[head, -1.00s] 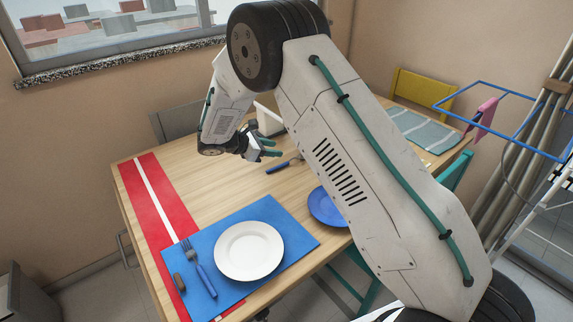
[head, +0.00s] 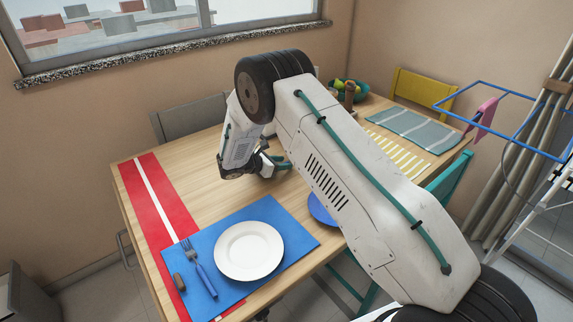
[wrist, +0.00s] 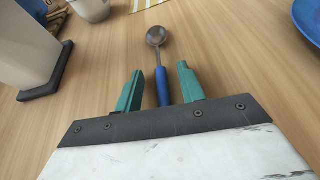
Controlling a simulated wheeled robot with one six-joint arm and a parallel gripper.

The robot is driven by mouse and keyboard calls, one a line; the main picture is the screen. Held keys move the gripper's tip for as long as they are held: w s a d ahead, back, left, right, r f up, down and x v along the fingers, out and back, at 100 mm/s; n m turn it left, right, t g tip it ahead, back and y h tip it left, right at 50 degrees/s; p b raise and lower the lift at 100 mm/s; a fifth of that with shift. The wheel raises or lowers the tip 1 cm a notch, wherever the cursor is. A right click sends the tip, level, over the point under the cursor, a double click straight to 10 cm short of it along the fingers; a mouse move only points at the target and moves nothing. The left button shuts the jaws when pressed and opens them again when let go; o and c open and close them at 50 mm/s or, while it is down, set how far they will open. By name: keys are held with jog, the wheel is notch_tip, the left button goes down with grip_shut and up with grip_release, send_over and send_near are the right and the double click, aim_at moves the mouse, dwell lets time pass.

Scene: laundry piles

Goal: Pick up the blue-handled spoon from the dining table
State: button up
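The blue-handled spoon (wrist: 164,82) lies on the wooden dining table (head: 190,180). In the wrist view its metal bowl points away from me and its blue handle runs back between my two green fingers. My gripper (wrist: 159,88) is open, with one finger on each side of the handle, and the fingers are apart from it. The near end of the handle is hidden behind the gripper body. In the head view my gripper (head: 284,165) is low over the middle of the table, and my arm hides the spoon there.
A blue plate (head: 322,210) lies right of my gripper, partly behind my arm. A white plate (head: 249,250) and a blue-handled fork (head: 199,268) lie on a blue placemat (head: 300,238). A white object (wrist: 28,50) stands close left of my fingers, with a white cup (wrist: 92,9) beyond.

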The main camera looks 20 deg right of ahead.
grip_shut()
